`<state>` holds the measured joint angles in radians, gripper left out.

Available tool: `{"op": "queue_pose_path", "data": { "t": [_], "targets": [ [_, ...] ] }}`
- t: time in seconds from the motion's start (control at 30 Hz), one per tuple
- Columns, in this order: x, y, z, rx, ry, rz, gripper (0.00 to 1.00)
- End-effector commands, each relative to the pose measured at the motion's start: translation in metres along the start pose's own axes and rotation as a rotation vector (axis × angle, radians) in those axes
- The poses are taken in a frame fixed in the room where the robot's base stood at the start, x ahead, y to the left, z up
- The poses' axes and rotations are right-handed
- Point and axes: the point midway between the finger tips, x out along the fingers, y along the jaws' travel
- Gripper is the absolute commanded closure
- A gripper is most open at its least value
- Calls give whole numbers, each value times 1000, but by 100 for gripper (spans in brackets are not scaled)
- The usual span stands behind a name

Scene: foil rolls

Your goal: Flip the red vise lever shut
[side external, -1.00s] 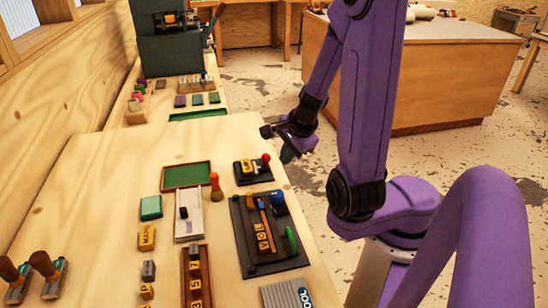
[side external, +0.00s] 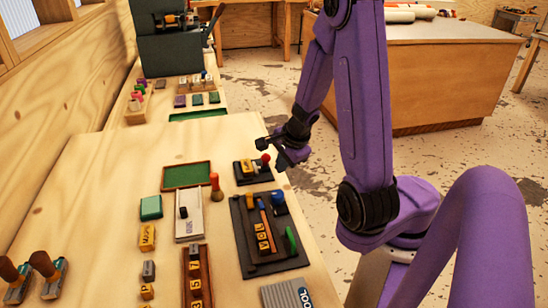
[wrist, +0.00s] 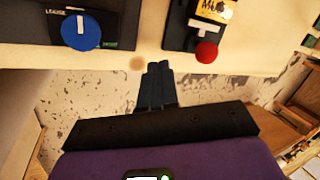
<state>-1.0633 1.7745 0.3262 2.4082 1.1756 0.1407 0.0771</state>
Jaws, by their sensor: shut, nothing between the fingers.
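The vise is a small dark base (side external: 246,176) near the table's right edge, with a yellow lettered block (side external: 246,167) in it. Its lever ends in a red ball (side external: 266,158). In the wrist view the red ball (wrist: 206,52) hangs at the near end of the vise, right of my fingers, with the yellow block (wrist: 214,8) partly cut off at the top. My gripper (side external: 281,165) is beside the red ball, off the table edge. In the wrist view its fingers (wrist: 157,72) are together, empty and apart from the ball.
A larger dark plate (side external: 263,268) with a blue dial (side external: 279,197), yellow letter tiles and a green handle lies nearer the camera. The dial (wrist: 82,32) also shows left in the wrist view. A red-topped stamp (side external: 215,181) and a green tray (side external: 187,176) stand left of the vise.

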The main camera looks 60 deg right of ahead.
Motion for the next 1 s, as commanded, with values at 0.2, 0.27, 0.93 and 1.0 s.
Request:
{"op": "queue_pose_path", "data": {
  "t": [0.2, 0.27, 0.93, 1.0],
  "targets": [
    [5, -13, -1, 0, 1, -1, 100],
    [7, -17, 0, -1, 1, -1, 100],
    [13, -34, 0, 0, 1, 0, 100],
    [13, -34, 0, 0, 1, 0, 100]
  ]
}}
